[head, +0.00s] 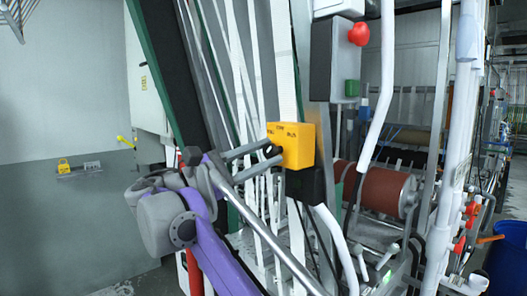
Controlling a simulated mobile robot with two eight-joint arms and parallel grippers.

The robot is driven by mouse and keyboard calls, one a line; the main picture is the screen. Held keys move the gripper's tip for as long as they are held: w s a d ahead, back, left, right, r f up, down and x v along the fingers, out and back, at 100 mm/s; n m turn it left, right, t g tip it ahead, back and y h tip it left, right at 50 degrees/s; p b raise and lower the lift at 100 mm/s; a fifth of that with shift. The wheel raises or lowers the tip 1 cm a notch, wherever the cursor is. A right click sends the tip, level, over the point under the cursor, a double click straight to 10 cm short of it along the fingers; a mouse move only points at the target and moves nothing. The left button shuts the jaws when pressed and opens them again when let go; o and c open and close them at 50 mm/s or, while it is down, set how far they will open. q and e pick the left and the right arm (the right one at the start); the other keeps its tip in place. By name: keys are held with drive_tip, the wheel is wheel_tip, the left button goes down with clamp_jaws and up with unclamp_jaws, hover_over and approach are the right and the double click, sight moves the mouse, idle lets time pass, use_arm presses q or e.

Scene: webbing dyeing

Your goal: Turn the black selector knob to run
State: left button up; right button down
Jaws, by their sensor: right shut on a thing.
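The yellow selector box (298,146) is mounted on the machine frame near the middle of the head view. It has small dark lettering on its face, too small to read surely. The black selector knob (273,151) is on the box's left part and is mostly hidden by my gripper fingers. My right gripper (272,155) reaches it from the left, with its two grey fingers shut on the knob. The knob's pointing direction cannot be told. My left gripper is not in view.
A grey control box with a red button (358,34) and a green button (352,88) hangs above right. White webbing straps (283,60) run down behind the yellow box. A white pipe (377,100) and a red-brown roller (375,188) stand to the right.

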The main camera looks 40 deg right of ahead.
drive_tip(key=shift+m, duration=0.4)
drive_tip(key=shift+c, duration=2.3)
unclamp_jaws()
